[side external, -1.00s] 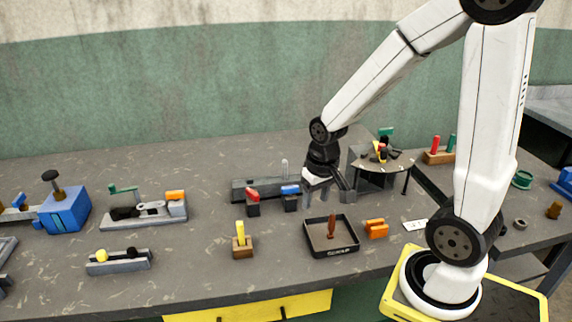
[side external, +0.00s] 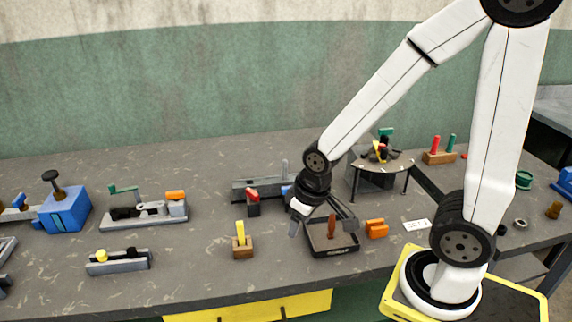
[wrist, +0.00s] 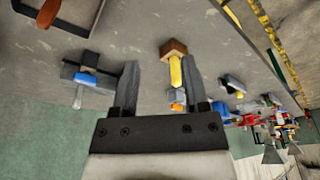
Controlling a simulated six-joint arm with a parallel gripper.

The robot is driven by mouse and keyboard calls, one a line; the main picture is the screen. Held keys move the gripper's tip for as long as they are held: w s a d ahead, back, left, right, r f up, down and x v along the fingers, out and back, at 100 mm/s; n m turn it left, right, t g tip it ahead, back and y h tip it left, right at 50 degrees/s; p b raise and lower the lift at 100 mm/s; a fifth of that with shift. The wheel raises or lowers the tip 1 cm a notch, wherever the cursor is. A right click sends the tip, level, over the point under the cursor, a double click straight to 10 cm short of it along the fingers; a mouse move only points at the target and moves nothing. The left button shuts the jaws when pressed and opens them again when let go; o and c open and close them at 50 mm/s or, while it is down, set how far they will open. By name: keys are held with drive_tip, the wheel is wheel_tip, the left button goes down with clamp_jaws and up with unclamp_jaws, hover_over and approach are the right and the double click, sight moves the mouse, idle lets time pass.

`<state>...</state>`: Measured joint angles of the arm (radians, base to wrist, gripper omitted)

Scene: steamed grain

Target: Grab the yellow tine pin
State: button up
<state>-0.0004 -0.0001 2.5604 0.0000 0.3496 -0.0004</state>
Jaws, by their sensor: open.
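The yellow tine pin (side external: 240,232) stands upright in a small wooden block (side external: 243,248) near the front of the bench. In the wrist view the pin (wrist: 175,72) and its block (wrist: 173,48) show ahead of the jaws, closer to the right finger. My gripper (side external: 300,222) is open and empty above the bench, to the right of the pin and apart from it. Its two fingers also show in the wrist view (wrist: 160,75). The pin's lower end is hidden inside the block.
A black tray (side external: 333,250) with a reddish-brown piece lies just right of my gripper. Dark blocks with a red piece (side external: 252,196) and a blue piece (wrist: 86,79) stand behind. A grey holder (side external: 118,264) lies left. Bare bench separates it from the wooden block.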

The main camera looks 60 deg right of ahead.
idle(0.3)
drive_tip(key=shift+o, duration=0.5)
drive_tip(key=m+t+y, duration=0.7)
drive_tip(key=m+y, duration=0.3)
drive_tip(key=m, duration=1.7)
approach(241, 237)
drive_tip(key=w+a, duration=0.2)
drive_tip(key=w, duration=0.1)
drive_tip(key=shift+r+x, duration=0.2)
drive_tip(key=shift+x, duration=1.15)
